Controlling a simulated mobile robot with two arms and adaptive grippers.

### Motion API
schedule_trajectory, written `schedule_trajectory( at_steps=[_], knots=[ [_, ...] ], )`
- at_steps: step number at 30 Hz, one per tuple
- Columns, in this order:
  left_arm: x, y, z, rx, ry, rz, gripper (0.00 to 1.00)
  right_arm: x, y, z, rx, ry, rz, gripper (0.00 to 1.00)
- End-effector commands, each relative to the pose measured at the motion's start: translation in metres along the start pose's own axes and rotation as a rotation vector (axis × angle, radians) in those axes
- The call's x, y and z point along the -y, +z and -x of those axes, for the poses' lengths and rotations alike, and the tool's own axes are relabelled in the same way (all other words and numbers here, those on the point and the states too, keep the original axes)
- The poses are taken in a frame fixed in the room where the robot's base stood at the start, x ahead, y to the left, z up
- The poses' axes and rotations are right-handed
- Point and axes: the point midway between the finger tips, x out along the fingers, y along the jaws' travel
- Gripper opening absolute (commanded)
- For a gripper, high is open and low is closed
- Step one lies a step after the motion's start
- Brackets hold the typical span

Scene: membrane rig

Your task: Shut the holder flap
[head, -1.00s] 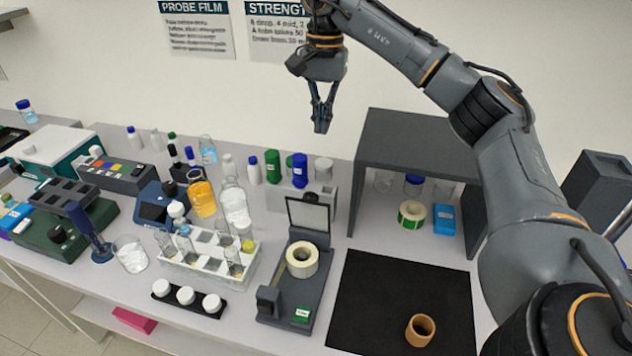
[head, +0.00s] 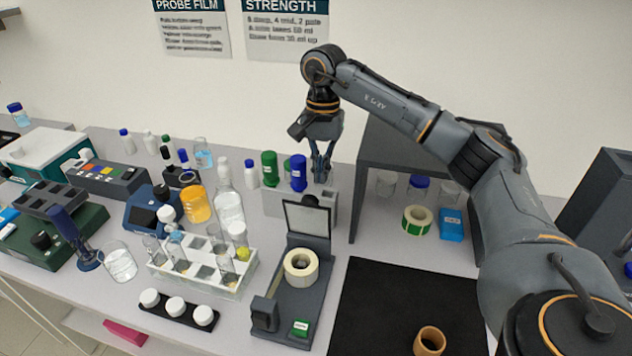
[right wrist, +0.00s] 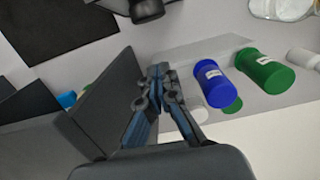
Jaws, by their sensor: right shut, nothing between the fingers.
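The holder (head: 272,312) is a dark grey stand on the bench, seen in the head view. A roll of pale tape (head: 301,265) sits on it, and a green labelled block (head: 301,328) lies at its front. The flap (head: 307,219), a dark-framed light panel, stands raised at the back of the holder. My right gripper (head: 321,180) is shut and empty, above and behind the flap and apart from it. Its closed fingers (right wrist: 157,78) also show in the right wrist view. My left gripper is out of view.
A grey rack (head: 283,204) with blue (head: 299,172) and green (head: 269,169) bottles is close behind the flap. A dark shelf (head: 352,200) stands to the right. A tube rack (head: 218,282) stands left of the holder; a black mat (head: 385,300) lies right.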

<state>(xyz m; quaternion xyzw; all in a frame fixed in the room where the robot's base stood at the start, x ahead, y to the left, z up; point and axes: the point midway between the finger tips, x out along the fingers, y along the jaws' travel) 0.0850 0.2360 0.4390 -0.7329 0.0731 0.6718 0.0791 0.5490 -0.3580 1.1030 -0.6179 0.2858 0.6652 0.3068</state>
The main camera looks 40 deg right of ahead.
Motion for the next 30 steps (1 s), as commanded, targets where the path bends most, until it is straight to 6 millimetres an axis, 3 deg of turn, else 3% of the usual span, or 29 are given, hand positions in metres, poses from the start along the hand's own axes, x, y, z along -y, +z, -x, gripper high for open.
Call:
schedule_trajectory(
  at_steps=[6, 12, 25, 30],
  knots=[
    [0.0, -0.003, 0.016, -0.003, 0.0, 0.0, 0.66, -0.001, 0.027, -0.005, -0.001, 0.002, 0.004, 0.0],
    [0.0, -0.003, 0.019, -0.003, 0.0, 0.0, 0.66, 0.0, 0.038, -0.01, -0.001, 0.0, 0.002, 0.0],
    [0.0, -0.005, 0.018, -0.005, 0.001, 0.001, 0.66, 0.002, 0.038, -0.011, -0.005, -0.001, 0.001, 0.0],
    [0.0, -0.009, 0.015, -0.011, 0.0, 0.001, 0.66, 0.013, 0.031, -0.009, -0.038, -0.001, 0.003, 0.0]
  ],
)
